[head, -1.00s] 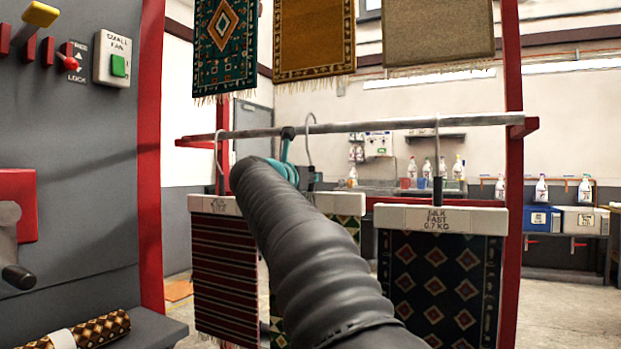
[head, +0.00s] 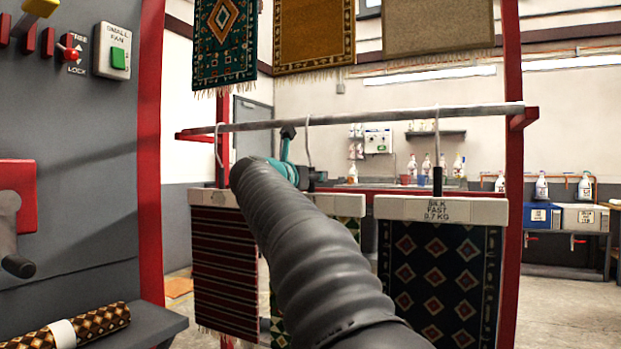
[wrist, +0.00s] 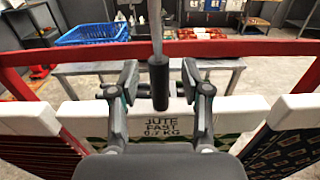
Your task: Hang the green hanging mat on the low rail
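The green hanging mat (head: 350,228) hangs upright under a white header bar, mostly behind my arm in the head view. Its bar, marked JUTE FAST, shows in the wrist view (wrist: 160,126). Its hook (head: 308,145) reaches up to the low rail (head: 375,117) and appears to be over it, between the two other mats. My gripper (wrist: 160,82) is open around the hook's black grip (wrist: 159,84), with a visible gap on both sides. In the head view my gripper (head: 290,160) is just below the rail.
A red striped mat (head: 225,265) hangs to the left and a dark diamond mat (head: 433,275) to the right, both close. More mats hang above, including an ochre one (head: 312,35). A grey control panel (head: 70,150) and a rolled rug (head: 90,325) are at left.

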